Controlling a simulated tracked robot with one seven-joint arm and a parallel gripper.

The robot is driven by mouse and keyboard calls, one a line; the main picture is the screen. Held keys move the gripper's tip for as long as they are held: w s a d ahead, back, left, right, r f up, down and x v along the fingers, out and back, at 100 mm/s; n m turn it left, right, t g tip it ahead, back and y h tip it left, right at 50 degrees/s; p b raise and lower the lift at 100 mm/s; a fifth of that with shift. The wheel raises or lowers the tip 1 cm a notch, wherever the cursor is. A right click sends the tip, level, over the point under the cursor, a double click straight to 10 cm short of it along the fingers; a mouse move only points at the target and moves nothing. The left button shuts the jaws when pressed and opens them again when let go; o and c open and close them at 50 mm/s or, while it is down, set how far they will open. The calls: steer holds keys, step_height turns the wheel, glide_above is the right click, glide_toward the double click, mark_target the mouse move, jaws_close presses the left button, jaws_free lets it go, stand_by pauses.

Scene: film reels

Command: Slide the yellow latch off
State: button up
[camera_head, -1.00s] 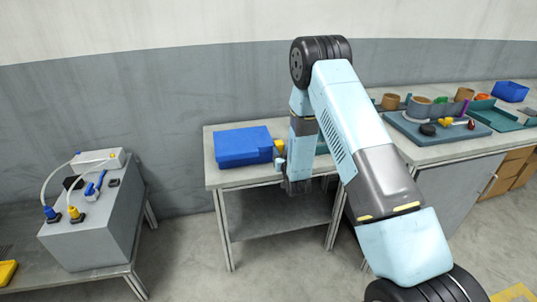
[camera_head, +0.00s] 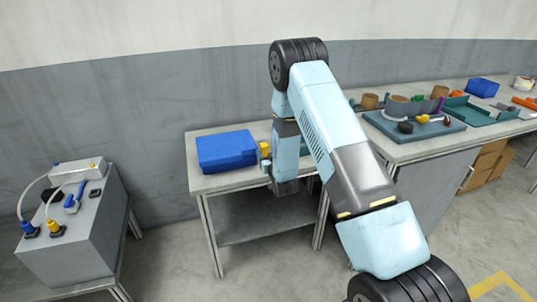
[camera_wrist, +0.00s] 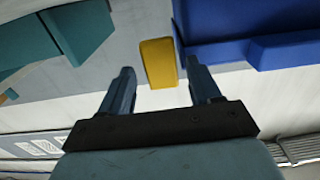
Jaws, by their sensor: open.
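The yellow latch (camera_head: 264,148) is a small block at the right side of the blue case (camera_head: 227,151), which lies on the small grey table. In the wrist view the latch (camera_wrist: 158,63) appears between my two fingertips, with the blue case (camera_wrist: 240,22) to its right. My gripper (camera_wrist: 160,68) is open, a finger on either side of the latch in the picture. A gap shows on the left; the right finger looks close to the latch, and I cannot tell whether it touches. In the head view my arm hides most of the gripper.
A teal object (camera_wrist: 78,27) lies to the left in the wrist view. A longer bench at the right bears a blue-grey board (camera_head: 415,130) with several small parts, and a blue bin (camera_head: 482,88). A grey box with cables (camera_head: 75,225) stands at the left.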

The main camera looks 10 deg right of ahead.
steer(key=s+d, duration=0.2)
steer(key=s, duration=1.1)
steer(key=shift+s+d, duration=0.25)
steer(key=shift+d, duration=0.1)
steer(key=w+d+r+g+h, duration=0.1)
steer(key=w+r+g, duration=0.1)
steer(key=r, duration=0.5)
steer(key=w+d+r+g, duration=0.1)
steer(key=d+r, duration=0.1)
steer(key=r, duration=0.4)
steer(key=s+d+r+m+g+h, duration=0.1)
steer(key=s+d+r, duration=0.15)
steer(key=r, duration=0.35)
steer(key=s+d+r+g, duration=0.1)
steer(key=s+r+g, duration=0.1)
steer(key=s+r, duration=0.25)
steer(key=s+d+r+g, duration=0.1)
steer(key=s+r, duration=0.3)
steer(key=s, duration=0.6)
steer(key=s+d+r+g+h, duration=0.1)
steer(key=s+r, duration=0.4)
steer(key=s, duration=0.5)
steer(key=s+d+r+m+g, duration=0.1)
steer(key=s+r+g, duration=0.3)
steer(key=s, duration=0.6)
steer(key=shift+s+d+r, duration=0.25)
steer(key=shift+s+d, duration=0.1)
steer(key=shift+d, duration=0.35)
